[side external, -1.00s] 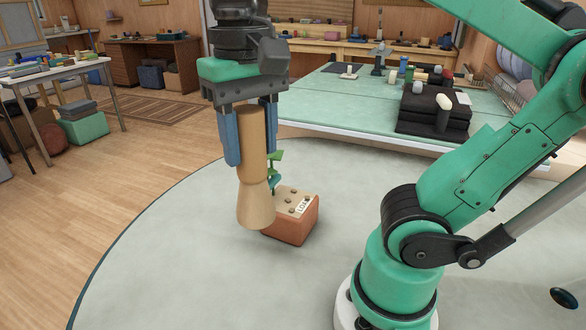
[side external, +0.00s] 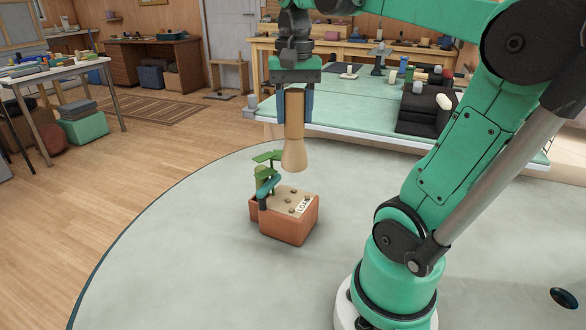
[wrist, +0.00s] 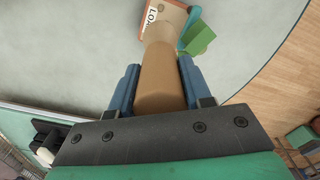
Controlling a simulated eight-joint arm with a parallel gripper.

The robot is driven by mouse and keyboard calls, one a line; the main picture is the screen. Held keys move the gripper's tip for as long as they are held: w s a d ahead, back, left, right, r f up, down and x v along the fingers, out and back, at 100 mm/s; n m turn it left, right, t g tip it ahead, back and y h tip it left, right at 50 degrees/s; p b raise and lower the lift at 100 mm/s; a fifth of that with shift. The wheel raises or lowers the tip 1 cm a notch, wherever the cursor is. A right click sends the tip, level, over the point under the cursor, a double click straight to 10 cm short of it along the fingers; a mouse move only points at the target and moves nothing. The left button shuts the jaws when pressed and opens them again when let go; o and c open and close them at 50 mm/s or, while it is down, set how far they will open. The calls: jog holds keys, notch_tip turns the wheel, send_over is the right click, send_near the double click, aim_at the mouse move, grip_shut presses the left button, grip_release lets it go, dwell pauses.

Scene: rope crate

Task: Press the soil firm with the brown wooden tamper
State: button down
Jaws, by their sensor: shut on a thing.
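My gripper (side external: 295,106) has blue fingers shut on the brown wooden tamper (side external: 294,145). The tamper hangs upright with its flared end down, and in the side view it shows above and behind the planter. In the wrist view the tamper (wrist: 160,75) sits between the fingers (wrist: 153,88). The terracotta planter (side external: 285,229) stands on the round pale mat. It holds light brown soil (side external: 288,200) with several small brown lumps on top and a label on its rim. A green plant (side external: 264,172) and a teal part stand at its left side. The planter's corner (wrist: 158,10) shows at the top of the wrist view.
The round pale mat (side external: 190,250) is clear around the planter. A green-topped table (side external: 350,112) with black padded blocks (side external: 425,112) and small items stands behind. Wooden floor lies to the left.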

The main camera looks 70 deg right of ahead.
aim_at(295, 152)
jog(key=shift+d+f, duration=0.1)
dwell(0.3)
jog(key=shift+f, duration=3.4)
jog(key=shift+f, duration=0.55)
jog(key=shift+r, duration=0.1)
jog(key=shift+r, duration=3.45)
